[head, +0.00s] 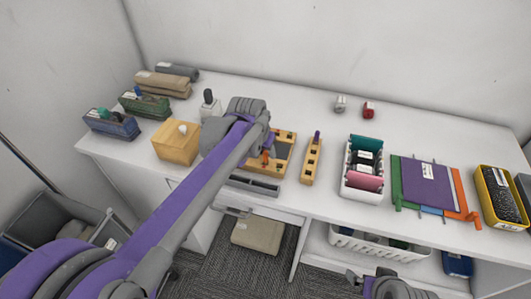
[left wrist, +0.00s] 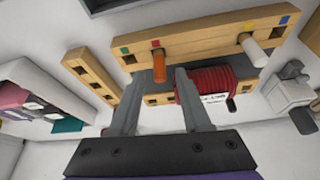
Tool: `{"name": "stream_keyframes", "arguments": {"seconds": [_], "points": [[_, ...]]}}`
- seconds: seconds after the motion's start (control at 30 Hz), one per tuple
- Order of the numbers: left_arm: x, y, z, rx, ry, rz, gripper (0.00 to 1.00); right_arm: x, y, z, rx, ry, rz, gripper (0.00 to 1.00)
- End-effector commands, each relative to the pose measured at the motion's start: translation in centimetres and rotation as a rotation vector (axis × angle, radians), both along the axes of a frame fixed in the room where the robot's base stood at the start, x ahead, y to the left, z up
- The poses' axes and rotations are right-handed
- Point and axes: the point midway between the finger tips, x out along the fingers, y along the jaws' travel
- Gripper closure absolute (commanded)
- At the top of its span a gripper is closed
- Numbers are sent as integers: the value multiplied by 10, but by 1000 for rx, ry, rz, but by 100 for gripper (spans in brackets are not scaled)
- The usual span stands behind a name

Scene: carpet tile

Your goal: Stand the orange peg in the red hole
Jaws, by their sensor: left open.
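The orange peg (left wrist: 158,66) stands in the wooden peg block (left wrist: 200,37), at the hole beside the red mark (left wrist: 155,43). It looks upright in the block. In the head view the orange peg (head: 265,159) shows at the near part of the block (head: 286,140), partly hidden by my arm. My left gripper (left wrist: 156,75) is open, with one finger on each side of the peg; I cannot tell whether they touch it. A white peg (left wrist: 254,50) stands near the yellow mark. My right gripper (head: 385,287) is partly in view at the bottom edge of the head view.
A red coil (left wrist: 205,82) lies right of my left fingers. A narrow wooden strip (head: 311,165) with a purple peg stands right of the block. A white basket (head: 345,186) is farther right, a wooden box (head: 172,148) left.

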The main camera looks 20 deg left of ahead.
Motion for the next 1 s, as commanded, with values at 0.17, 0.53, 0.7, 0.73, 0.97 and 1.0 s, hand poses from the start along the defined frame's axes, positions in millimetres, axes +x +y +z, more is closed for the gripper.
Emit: {"name": "stream_keyframes", "arguments": {"seconds": [0.17, 0.53, 0.7, 0.73, 0.97, 1.0], "points": [[-16, 3, 39, 0, 0, 0, 52, 1, 0, 4, 0, -2, 0, 0], [-36, 6, 87, 0, 0, 0, 52, 3, 0, 8, 0, -5, 0, 0], [-42, 7, 88, 1, -1, 4, 52, 3, 0, 8, 0, -5, 0, 0], [-47, 7, 87, 0, -2, 7, 52, 3, 0, 8, 0, -5, 0, 0], [-135, 16, 40, -1, -31, 70, 52, 2, 0, 8, 0, -5, 0, 0], [-155, 18, 27, -1, -38, 84, 52, 3, 0, 8, 0, -5, 0, 0]]}}
